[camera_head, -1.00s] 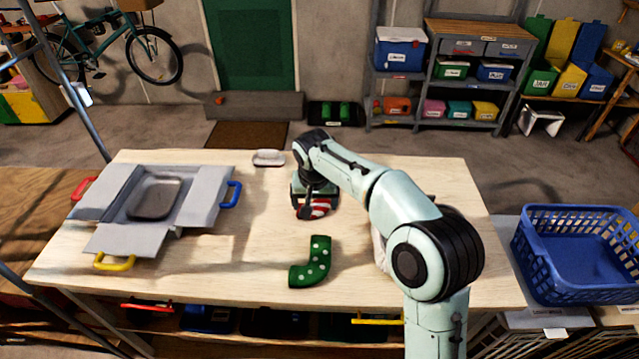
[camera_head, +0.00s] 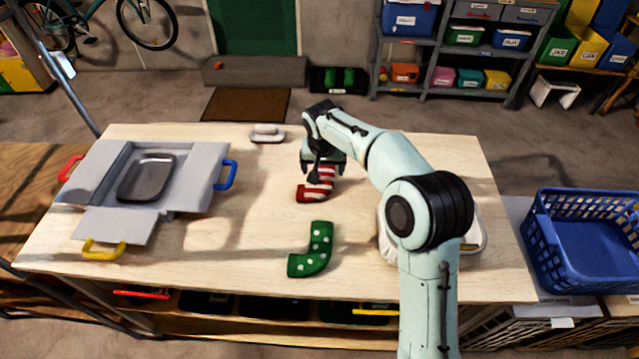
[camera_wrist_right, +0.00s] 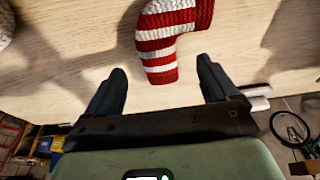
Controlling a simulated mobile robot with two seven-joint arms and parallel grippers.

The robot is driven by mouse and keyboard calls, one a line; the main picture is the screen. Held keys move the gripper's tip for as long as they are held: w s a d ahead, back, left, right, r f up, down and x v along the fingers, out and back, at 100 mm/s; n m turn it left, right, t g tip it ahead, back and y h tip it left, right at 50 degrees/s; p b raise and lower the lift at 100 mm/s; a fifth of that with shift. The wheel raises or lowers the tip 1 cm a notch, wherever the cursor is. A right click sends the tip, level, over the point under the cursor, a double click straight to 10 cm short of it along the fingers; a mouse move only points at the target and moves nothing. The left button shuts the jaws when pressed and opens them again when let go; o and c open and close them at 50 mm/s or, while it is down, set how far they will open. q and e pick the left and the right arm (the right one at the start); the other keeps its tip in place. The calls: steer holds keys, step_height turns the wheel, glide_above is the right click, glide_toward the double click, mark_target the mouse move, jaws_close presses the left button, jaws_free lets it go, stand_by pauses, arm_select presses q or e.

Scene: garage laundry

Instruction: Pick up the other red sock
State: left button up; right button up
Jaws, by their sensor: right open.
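A red and white striped sock (camera_head: 317,186) lies on the wooden table, in the middle toward the back. It also shows in the right wrist view (camera_wrist_right: 160,45), with one end reaching toward the space between the fingers. My right gripper (camera_head: 318,172) is open above the sock's far end, and its fingers (camera_wrist_right: 160,88) stand on either side of that end in the right wrist view. They do not hold it. The arm hides part of the sock in the head view. My left gripper is not in view.
A green sock with white dots (camera_head: 312,250) lies nearer the front. A grey folding board (camera_head: 95,190) with a dark tray (camera_head: 147,178) is at the left. A small white object (camera_head: 267,133) sits at the back edge. A blue basket (camera_head: 585,240) stands at the right.

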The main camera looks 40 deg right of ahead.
mark_target(325, 179)
steer(key=x, duration=0.5)
steer(key=shift+s, duration=0.3)
steer(key=shift+w+d+f, duration=0.1)
steer(key=shift+w+f, duration=0.05)
steer(key=shift+f, duration=0.2)
steer(key=c, duration=1.1)
steer(key=shift+c, duration=0.2)
steer(key=shift+r, duration=0.1)
